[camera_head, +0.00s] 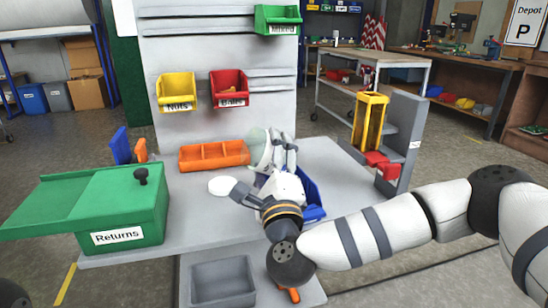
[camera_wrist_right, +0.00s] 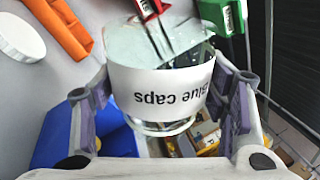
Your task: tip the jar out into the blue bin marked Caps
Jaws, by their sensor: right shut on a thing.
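My right gripper (camera_head: 277,158) is shut on a clear, pale green jar (camera_head: 258,149), held above the table. In the wrist view the jar (camera_wrist_right: 160,85) sits between my two fingers (camera_wrist_right: 165,105), its white label reading "Blue caps" upside down. The jar looks tilted in the head view. I cannot make out caps inside it. A blue bin (camera_head: 311,196) stands behind and right of my gripper, partly hidden by it; its blue wall also shows in the wrist view (camera_wrist_right: 58,135). No Caps label is readable on it. My left gripper is out of view.
A white round lid (camera_head: 222,186) lies on the table near an orange divided tray (camera_head: 213,156). A green Returns box (camera_head: 125,205) stands at left. Yellow Nuts (camera_head: 177,91) and red (camera_head: 229,88) bins hang on the back panel. A grey rack (camera_head: 402,135) stands at right.

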